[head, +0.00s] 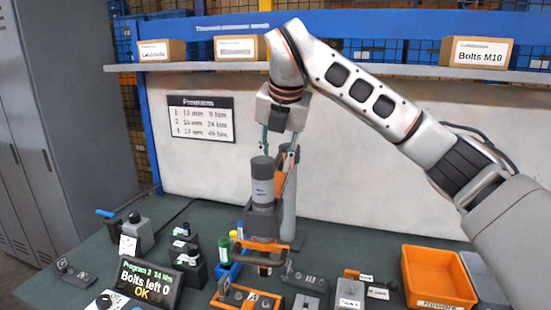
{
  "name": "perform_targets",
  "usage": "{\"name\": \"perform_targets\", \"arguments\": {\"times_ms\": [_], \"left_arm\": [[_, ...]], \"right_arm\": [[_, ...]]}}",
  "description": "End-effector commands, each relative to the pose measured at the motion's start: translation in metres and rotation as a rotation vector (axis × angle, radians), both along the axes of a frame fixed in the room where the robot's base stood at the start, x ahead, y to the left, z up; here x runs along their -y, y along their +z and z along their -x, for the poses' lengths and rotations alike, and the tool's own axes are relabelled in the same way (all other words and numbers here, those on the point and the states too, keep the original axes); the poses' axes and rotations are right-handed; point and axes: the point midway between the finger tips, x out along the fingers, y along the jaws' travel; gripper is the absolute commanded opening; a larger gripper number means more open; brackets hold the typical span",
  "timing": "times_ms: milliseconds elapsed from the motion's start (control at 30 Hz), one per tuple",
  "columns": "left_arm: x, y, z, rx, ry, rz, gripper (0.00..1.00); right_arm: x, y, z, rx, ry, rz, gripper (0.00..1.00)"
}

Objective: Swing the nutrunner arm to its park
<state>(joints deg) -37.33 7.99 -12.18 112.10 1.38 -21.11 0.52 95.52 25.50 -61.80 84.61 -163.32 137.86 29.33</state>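The nutrunner (262,187) stands upright at the middle of the bench, a grey cylinder on a darker body with an orange band and a bent handle below. Its grey arm (289,205) with an orange part rises close behind it on the right. My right gripper (279,153) points down just above and slightly right of the nutrunner's top. Its two fingers are apart, with pale wall showing between them. I cannot tell whether the fingertips touch the nutrunner or its arm. The park is not clearly identifiable. My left gripper is not in view.
A display (145,283) reads "Bolts left 0 OK" at front left. An orange bin (437,277) sits at the right. Small fixtures, including an orange-edged tray (246,297), crowd the front. A shelf (350,70) with boxes runs behind. Grey lockers (60,130) stand left.

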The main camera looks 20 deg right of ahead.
Motion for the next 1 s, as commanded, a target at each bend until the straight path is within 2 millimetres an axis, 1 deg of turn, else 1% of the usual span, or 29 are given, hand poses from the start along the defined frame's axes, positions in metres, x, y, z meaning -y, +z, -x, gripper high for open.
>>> {"name": "perform_targets", "arguments": {"times_ms": [100,333,433,467,767,867,1000], "left_arm": [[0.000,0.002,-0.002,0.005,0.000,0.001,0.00],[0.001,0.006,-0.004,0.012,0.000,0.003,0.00],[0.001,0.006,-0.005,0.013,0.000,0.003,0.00],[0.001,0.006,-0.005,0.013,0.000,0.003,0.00],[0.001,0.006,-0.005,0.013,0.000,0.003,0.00],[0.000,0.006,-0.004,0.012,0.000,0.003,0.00],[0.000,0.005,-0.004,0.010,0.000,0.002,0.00]], "right_arm": [[0.000,-0.004,-0.002,0.000,0.000,0.000,0.28],[0.000,-0.004,-0.002,0.001,0.001,0.001,0.28],[0.000,-0.004,-0.002,0.001,0.001,0.001,0.02],[0.000,-0.004,-0.002,0.001,0.001,0.001,0.00],[0.003,-0.004,0.000,0.000,0.011,0.000,0.00],[0.009,-0.003,0.002,0.002,0.032,0.001,0.00],[0.023,-0.003,0.008,0.001,0.079,0.000,0.00]]}}
